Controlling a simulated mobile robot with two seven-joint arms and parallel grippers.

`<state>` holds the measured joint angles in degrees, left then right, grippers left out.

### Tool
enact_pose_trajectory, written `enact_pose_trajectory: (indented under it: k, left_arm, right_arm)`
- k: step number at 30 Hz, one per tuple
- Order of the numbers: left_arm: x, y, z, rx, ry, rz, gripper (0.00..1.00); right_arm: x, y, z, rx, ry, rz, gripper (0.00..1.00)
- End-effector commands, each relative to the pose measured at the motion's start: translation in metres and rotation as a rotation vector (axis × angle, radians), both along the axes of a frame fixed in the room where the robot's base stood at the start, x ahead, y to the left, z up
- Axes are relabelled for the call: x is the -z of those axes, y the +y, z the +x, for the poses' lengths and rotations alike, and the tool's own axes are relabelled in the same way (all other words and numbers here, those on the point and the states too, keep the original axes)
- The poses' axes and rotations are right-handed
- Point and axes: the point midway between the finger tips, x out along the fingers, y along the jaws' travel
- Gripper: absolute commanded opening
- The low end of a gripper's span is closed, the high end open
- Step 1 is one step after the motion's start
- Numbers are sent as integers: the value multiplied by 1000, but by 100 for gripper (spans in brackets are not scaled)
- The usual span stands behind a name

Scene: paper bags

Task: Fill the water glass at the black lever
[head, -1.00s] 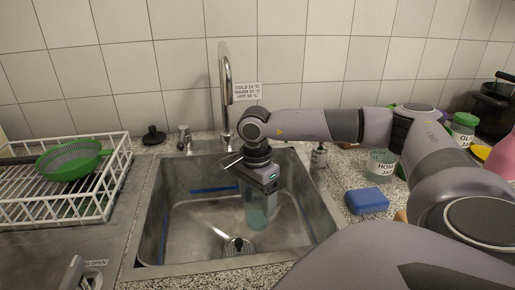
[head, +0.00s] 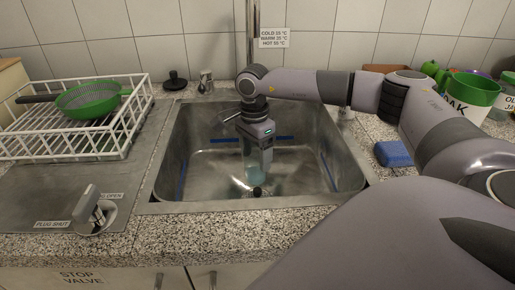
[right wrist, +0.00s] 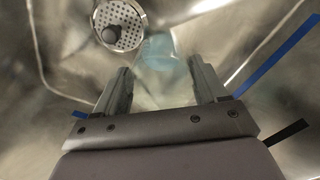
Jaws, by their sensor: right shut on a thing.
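My right gripper (head: 262,163) points down into the sink basin, shut on a clear, faintly blue glass (head: 255,169). In the right wrist view the glass (right wrist: 158,50) shows as a pale blue shape between and beyond the fingers. I cannot tell whether it holds water. The chrome tap (head: 252,35) rises behind my right wrist, its top cut off by the frame. A small chrome handle (head: 206,83) stands left of the tap. A black knob-like piece (head: 175,81) stands farther left; I cannot tell whether it is a lever. My left gripper is not shown.
The steel sink (head: 180,150) has a drain strainer (right wrist: 108,15) at its bottom. A plug lever (head: 95,205) is at the front left. A white rack (head: 35,147) with a green colander (head: 88,100) stands left.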

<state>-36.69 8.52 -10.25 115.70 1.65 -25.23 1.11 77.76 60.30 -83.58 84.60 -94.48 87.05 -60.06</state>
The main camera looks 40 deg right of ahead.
Motion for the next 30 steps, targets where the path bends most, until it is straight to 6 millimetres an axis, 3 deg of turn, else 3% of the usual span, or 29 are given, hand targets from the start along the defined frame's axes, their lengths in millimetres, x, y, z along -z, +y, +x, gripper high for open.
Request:
enact_pose_trajectory:
  k: [20,21,23,30]
  left_arm:
    - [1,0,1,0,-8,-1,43]
    - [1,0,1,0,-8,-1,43]
    - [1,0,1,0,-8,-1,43]
    - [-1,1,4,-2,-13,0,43]
  right_arm:
    - [6,0,0,0,-1,0,13]
    - [5,0,0,0,-2,1,78]
    - [5,0,0,0,-2,0,98]
    - [5,0,0,0,0,0,100]
